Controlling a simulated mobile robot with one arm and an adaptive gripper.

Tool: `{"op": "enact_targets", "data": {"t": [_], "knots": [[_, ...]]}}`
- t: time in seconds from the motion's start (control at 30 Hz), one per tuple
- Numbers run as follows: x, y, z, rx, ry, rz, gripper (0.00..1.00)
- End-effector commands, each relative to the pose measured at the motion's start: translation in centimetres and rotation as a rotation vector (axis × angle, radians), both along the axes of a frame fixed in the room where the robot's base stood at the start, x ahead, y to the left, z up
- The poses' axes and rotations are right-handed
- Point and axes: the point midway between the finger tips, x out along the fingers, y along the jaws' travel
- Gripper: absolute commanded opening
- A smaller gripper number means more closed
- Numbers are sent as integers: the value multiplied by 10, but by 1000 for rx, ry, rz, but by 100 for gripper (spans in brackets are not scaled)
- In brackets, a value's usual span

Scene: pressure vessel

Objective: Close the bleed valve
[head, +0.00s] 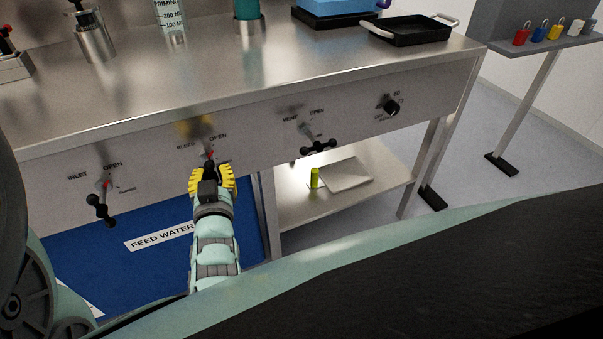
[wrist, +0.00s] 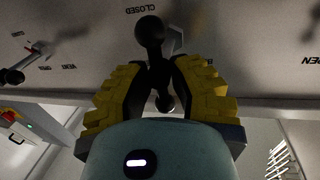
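The bleed valve has a black ball-ended handle with a red pointer (head: 210,156) on the front panel, below the BLEED and OPEN labels in the head view. My gripper (head: 212,172), with yellow ribbed fingers, is right in front of it and hides most of the handle. In the wrist view the handle (wrist: 152,32) stands between the two fingers of my gripper (wrist: 163,88). The fingers are apart, one on each side, with light gaps showing near the handle's lower ball. A CLOSED label shows beside the handle's upper ball.
The inlet valve (head: 102,207) is to the left and the vent valve (head: 318,147) to the right, with a round knob (head: 390,107) beyond. The steel bench (head: 270,65) overhangs a blue FEED WATER panel (head: 120,270) and a lower shelf (head: 290,205).

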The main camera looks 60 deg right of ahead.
Motion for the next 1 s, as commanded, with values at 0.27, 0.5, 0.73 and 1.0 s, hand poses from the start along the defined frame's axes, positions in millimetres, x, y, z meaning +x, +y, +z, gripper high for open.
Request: {"op": "enact_targets", "data": {"t": [0.27,0.5,0.73,1.0], "knots": [[0,0,0,0,0,-1,0],[0,0,0,4,-2,0,0],[0,0,0,28,-17,0,0],[0,0,1,74,-45,1,0]]}}
